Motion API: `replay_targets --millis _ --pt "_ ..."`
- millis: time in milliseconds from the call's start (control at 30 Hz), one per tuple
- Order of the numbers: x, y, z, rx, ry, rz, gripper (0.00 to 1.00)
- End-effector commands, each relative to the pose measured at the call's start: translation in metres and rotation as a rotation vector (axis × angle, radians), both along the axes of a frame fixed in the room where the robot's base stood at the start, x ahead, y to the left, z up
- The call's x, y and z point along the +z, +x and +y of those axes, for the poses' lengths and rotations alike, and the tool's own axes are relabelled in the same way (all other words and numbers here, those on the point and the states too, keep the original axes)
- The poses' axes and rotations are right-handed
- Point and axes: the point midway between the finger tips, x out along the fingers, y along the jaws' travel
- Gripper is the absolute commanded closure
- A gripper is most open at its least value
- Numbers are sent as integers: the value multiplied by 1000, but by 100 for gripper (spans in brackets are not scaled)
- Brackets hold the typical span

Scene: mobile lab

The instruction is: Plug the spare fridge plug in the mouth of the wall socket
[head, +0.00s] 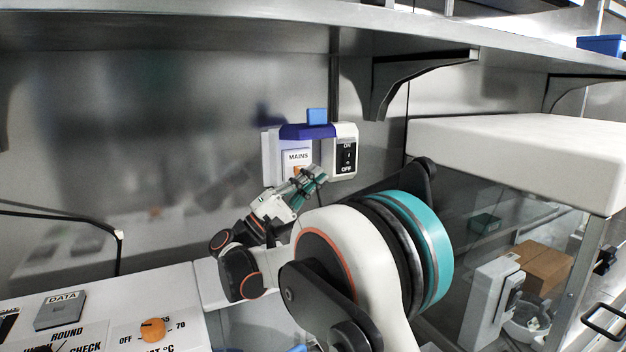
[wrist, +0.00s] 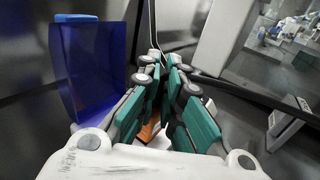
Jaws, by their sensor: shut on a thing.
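The wall socket (head: 297,157) is a pale box marked MAINS on the metal back wall, under a dark blue hood (head: 308,131). The hood also shows large at the left of the wrist view (wrist: 92,75). My gripper (head: 316,174) is in front of the socket's lower right part and hides some of it. In the wrist view its teal-padded fingers (wrist: 166,62) are close together. An orange and white piece (wrist: 150,130), seemingly the spare fridge plug, shows between and below them, mostly hidden. Whether it touches the socket's mouth I cannot tell.
An ON/OFF switch box (head: 346,152) sits just right of the socket. A shelf with a black bracket (head: 392,82) hangs above. A white-topped glass cabinet (head: 520,150) stands right. A panel with an orange knob (head: 152,330) lies lower left.

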Motion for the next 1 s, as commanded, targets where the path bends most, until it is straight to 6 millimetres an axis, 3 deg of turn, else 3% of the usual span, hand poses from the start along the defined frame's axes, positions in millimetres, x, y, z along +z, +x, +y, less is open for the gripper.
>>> replay_targets --millis 267,1000 --pt "0 2 1 1 0 1 100" --pt "0 -15 -6 0 0 0 100"
